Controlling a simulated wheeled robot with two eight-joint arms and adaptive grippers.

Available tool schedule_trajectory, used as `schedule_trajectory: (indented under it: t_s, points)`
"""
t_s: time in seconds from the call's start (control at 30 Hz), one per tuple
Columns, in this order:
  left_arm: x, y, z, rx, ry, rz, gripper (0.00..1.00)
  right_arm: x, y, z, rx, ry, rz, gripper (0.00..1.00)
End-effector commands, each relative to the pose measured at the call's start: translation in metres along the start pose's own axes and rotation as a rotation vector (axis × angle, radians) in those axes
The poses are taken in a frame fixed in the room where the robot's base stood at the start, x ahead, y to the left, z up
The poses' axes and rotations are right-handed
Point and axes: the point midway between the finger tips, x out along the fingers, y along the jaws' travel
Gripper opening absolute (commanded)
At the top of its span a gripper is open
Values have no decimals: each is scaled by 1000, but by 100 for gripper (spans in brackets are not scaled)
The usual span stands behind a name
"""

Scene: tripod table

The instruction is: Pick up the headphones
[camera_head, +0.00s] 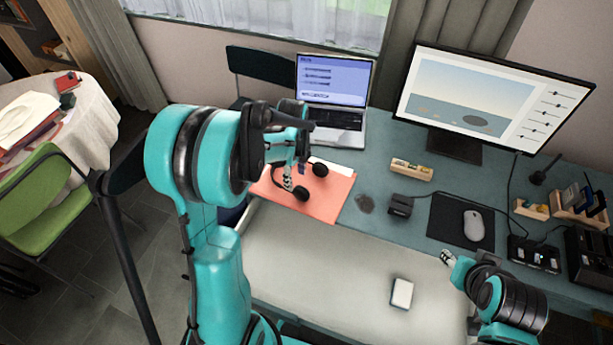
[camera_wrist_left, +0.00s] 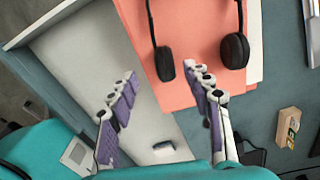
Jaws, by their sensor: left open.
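The black headphones (camera_head: 301,193) lie on a salmon-coloured folder (camera_head: 328,198) on the desk; part of them is hidden by my left arm and gripper in the head view. In the left wrist view both ear cups (camera_wrist_left: 234,50) show at the top, with the band running out of the frame. My left gripper (camera_wrist_left: 160,82) is open and empty, its fingertips near the ear cups; the right-hand finger lies between the two cups in the picture. In the head view my left gripper (camera_head: 295,176) hangs over the folder. My right gripper (camera_head: 447,258) is at the lower right, its jaws unclear.
An open laptop (camera_head: 333,100) stands behind the folder. A monitor (camera_head: 490,98), a mouse (camera_head: 473,225) on a black pad, a small black box (camera_head: 400,205) and a yellow-labelled wooden block (camera_head: 411,169) are to the right. A small white box (camera_head: 402,293) lies on the pale surface in front.

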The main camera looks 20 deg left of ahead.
Motion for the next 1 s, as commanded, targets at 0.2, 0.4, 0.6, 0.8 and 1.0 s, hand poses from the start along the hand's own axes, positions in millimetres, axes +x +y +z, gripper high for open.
schedule_trajectory:
  t_s: [0.2, 0.4, 0.6, 0.8, 1.0]
  points:
    - [26, -1, 2, 22, 2, 7, 50, 8, 0, 6, 0, 0, 0, 40]
    - [44, -3, 2, 21, 2, 6, 50, 16, 0, 11, 0, 0, 0, 40]
    - [76, -6, 3, 20, 2, 6, 50, 29, 0, 21, 0, 0, 0, 40]
    - [80, -6, 2, 20, 2, 5, 50, 29, 0, 21, 0, 0, 0, 40]
    - [80, -6, 2, 19, 2, 5, 18, 29, 0, 20, 0, 0, 0, 40]
